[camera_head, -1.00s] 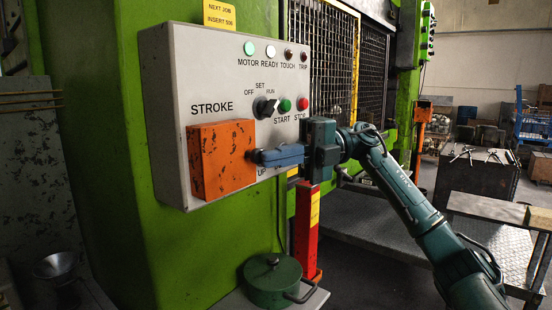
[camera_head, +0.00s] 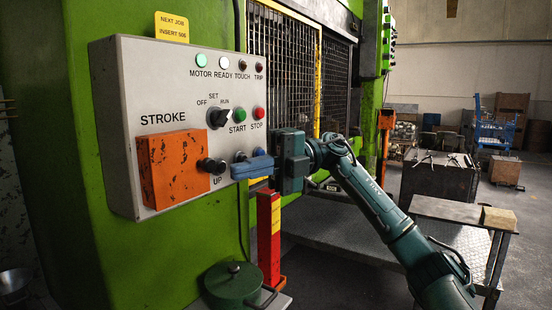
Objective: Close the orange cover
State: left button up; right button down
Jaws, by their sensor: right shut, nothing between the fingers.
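The orange cover (camera_head: 182,168) is a scuffed box on the lower left of the grey control panel, below the STROKE label. It sits against the panel face, and what lies behind it is hidden. I cannot tell whether it is fully closed. My right gripper (camera_head: 236,173) is shut and empty in front of the panel's lower right. Its blue fingers point left, with a gap to the cover. A black knob (camera_head: 211,166) marked UP stands between the cover and the fingertips. My left gripper is not in view.
The grey panel (camera_head: 112,115) has a black selector switch (camera_head: 218,118), a green START button (camera_head: 239,115) and a red STOP button (camera_head: 258,113) above the gripper. Below are a red post (camera_head: 268,235) and a green lidded pot (camera_head: 233,284). A metal platform (camera_head: 345,238) lies at right.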

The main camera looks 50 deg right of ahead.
jog(key=w+d+p, duration=0.1)
jog(key=w+d, duration=0.4)
jog(key=d, duration=0.3)
jog(key=shift+d+r, duration=0.1)
